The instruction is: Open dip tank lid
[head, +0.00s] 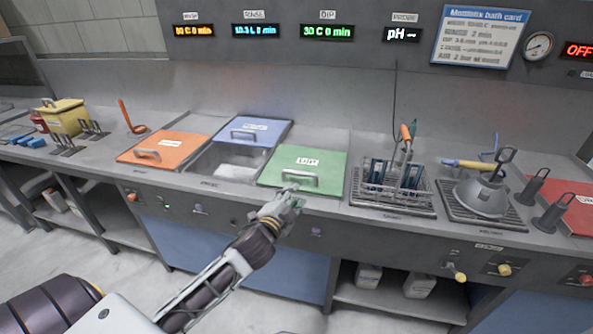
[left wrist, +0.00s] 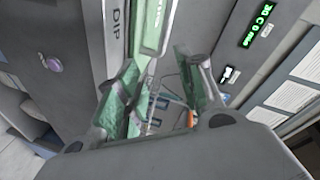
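My left gripper (head: 287,193) is at the lid's front edge, just in front of and below the handle. In the left wrist view its two fingers (left wrist: 160,90) stand apart with a gap between them, and part of the green lid (left wrist: 152,25) shows beyond. I cannot tell whether the fingers touch the handle. My right gripper is not in view.
An orange lid (head: 165,147) and a blue lid (head: 251,131) lie to the left, beside an open basin (head: 225,163). A wire rack (head: 395,188) with tools stands just right of the green lid. A grey hood-shaped piece (head: 481,193) is further right.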

